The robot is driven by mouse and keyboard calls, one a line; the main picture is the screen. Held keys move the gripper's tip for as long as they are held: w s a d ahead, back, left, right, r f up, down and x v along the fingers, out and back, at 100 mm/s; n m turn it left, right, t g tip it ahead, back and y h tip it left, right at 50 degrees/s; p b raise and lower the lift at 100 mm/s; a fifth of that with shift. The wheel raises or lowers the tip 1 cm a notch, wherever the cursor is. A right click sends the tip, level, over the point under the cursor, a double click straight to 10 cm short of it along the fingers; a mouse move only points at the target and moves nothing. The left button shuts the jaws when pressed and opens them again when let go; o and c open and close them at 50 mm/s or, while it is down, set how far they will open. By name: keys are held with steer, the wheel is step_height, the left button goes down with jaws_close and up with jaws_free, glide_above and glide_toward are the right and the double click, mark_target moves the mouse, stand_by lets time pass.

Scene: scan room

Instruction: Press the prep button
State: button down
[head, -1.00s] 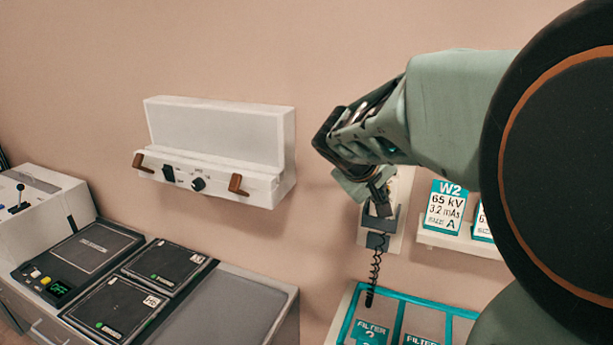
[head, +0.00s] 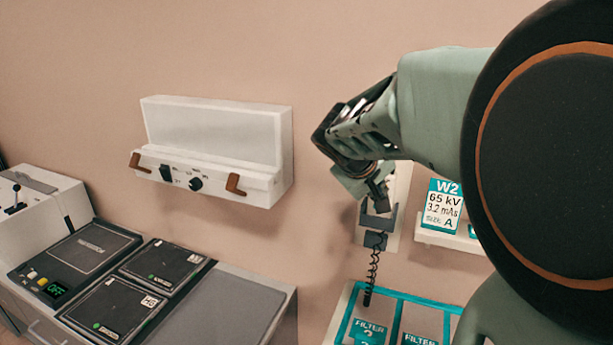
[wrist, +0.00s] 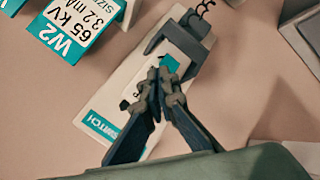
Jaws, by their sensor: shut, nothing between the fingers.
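A white wall plate (head: 402,184) carries a grey holder (head: 372,221) with a coiled dark cord hanging below it. In the wrist view the plate (wrist: 92,108) shows a teal label reading "SWITCH", and the grey bracket of the holder (wrist: 160,42) is at its upper end. My gripper (head: 381,207) is shut and empty, its tips right at the holder. In the wrist view my gripper (wrist: 170,72) covers the middle of the plate. A small teal patch shows at the fingertips. I cannot make out the prep button; the fingers may hide it. Contact cannot be told.
A W2 card (head: 441,206) stands on a small shelf right of the plate. A teal-framed filter tray (head: 385,294) lies below. A white wall unit (head: 215,140) with brown handles and a knob is at left, above a console (head: 75,255) with dark panels.

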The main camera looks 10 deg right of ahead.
steer(key=shift+w+d, duration=0.25)
steer(key=shift+w, duration=0.2)
stand_by(0.7)
stand_by(0.4)
steer(key=shift+s+a+b, duration=0.5)
steer(key=shift+s+b, duration=0.1)
steer(key=shift+s, duration=0.2)
steer(key=s+a, duration=0.1)
steer(key=s+a+b, duration=0.1)
steer(key=s+b, duration=0.1)
steer(key=s, duration=0.1)
steer(key=shift+s+a+r, duration=0.1)
steer(key=shift+a, duration=0.3)
